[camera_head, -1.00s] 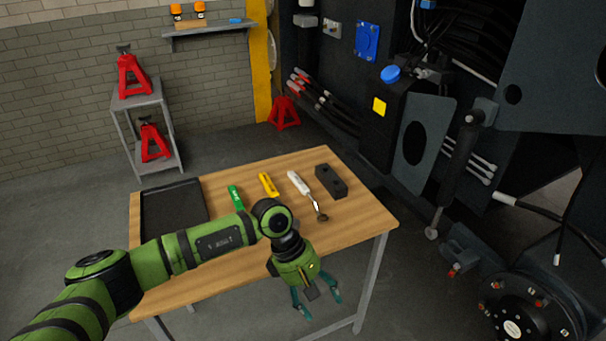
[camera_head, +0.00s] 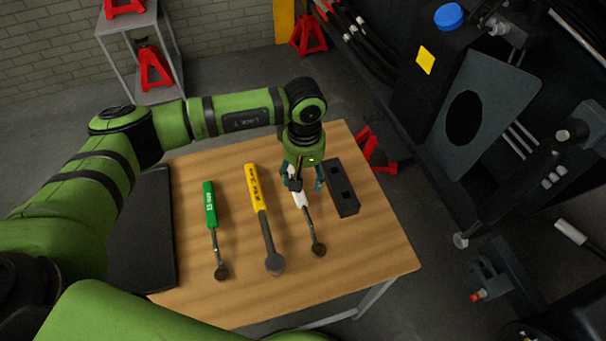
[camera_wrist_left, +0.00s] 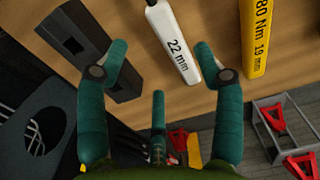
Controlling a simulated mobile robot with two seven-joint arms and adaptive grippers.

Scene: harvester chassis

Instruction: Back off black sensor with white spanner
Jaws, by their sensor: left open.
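The white spanner (camera_head: 301,200) lies on the wooden table, its dark shaft and round head pointing towards the front. Its white handle, marked 22 mm, shows in the left wrist view (camera_wrist_left: 174,42). My left gripper (camera_head: 301,180) is over the handle, hiding part of it. In the left wrist view its fingers (camera_wrist_left: 160,62) are spread wide, with nothing between them, and the handle's end lies beyond the tips; the exact gap is hard to judge. I cannot pick out the black sensor for certain. My right gripper is not in view.
A yellow spanner (camera_head: 256,190) and a green one (camera_head: 210,205) lie left of the white one. A black block with square holes (camera_head: 343,187) lies close on its right. A black tray (camera_head: 150,240) is at the table's left. The dark harvester chassis stands at the right.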

